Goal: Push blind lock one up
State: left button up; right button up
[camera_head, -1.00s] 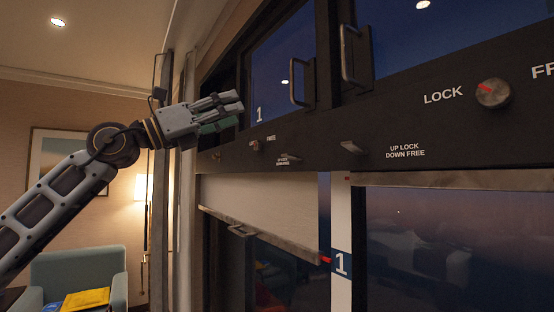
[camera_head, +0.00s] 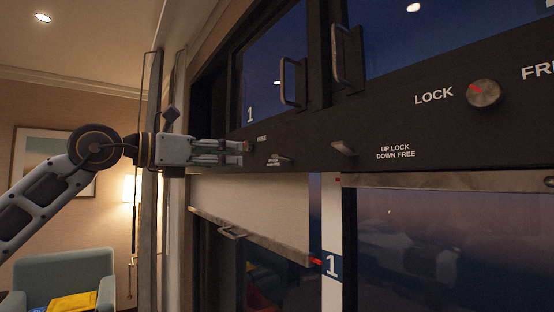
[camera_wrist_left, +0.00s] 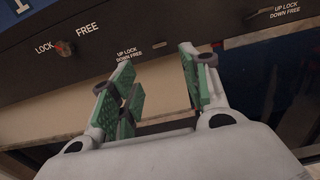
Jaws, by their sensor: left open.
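Blind lock one is a small metal lever (camera_head: 281,157) on the dark panel, beside a small UP LOCK / DOWN FREE label. In the left wrist view it shows as a small pale piece (camera_wrist_left: 160,44) just right of that label, beyond the gap between the fingers. I cannot tell whether it is tilted up or down. My left gripper (camera_head: 240,153) is level with the panel in the head view, left of the lever and apart from it. Its green-padded fingers (camera_wrist_left: 160,80) are open and empty. My right gripper is not in view.
A partly lowered white blind (camera_head: 250,215) with a metal bottom bar is under the panel. A second lever (camera_head: 343,148) and a LOCK/FREE knob (camera_head: 484,94) are further right. Another knob (camera_wrist_left: 63,48) is left of the fingers. Cabinet handles (camera_head: 290,82) stick out above.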

aim_at(278, 158)
pick_arm(q)
jog(key=shift+d, duration=0.1)
jog(key=p+x, duration=0.3)
jog(key=x, duration=0.8)
jog(key=shift+w+d+r+p, duration=0.15)
jog(key=shift+d+p, duration=0.1)
jog(key=shift+p, duration=0.15)
jog(key=shift+x, duration=1)
